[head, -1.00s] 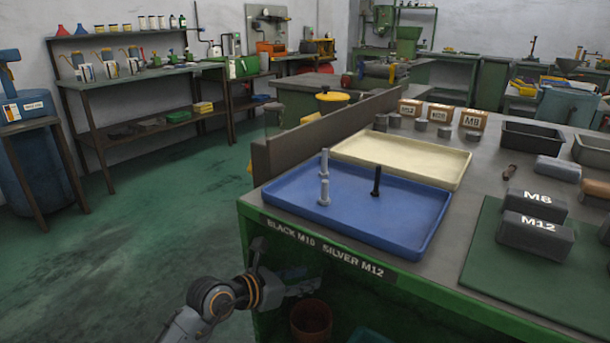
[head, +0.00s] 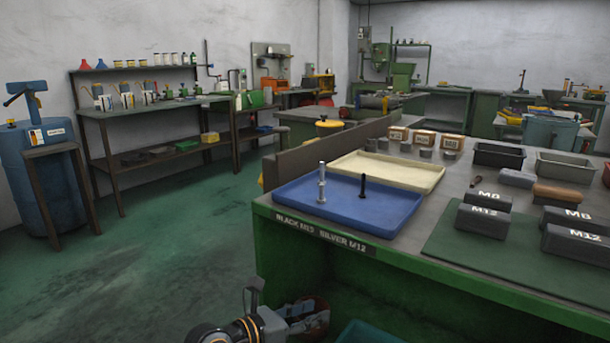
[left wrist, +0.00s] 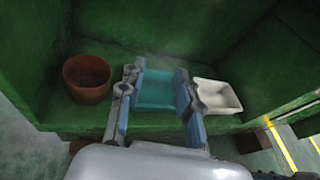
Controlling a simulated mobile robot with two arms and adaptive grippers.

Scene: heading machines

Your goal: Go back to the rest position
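My left gripper (head: 292,318) is low in front of the green bench, at the bottom of the head view. In the left wrist view its two fingers (left wrist: 158,102) are apart with nothing held between them. The blue tray (head: 390,220) lies on the bench with silver bolt pieces (head: 322,184) and a black bolt (head: 362,186) standing in it. A label on the bench edge below it (head: 322,236) ends in "SILVER M12". My right gripper is not in view.
Below the bench are a brown pot (left wrist: 88,79), a white tray (left wrist: 217,95) and a teal bin (left wrist: 157,88) seen between the fingers. A cream tray (head: 400,170) and dark labelled blocks (head: 483,221) are on the bench. The green floor at left (head: 150,270) is clear.

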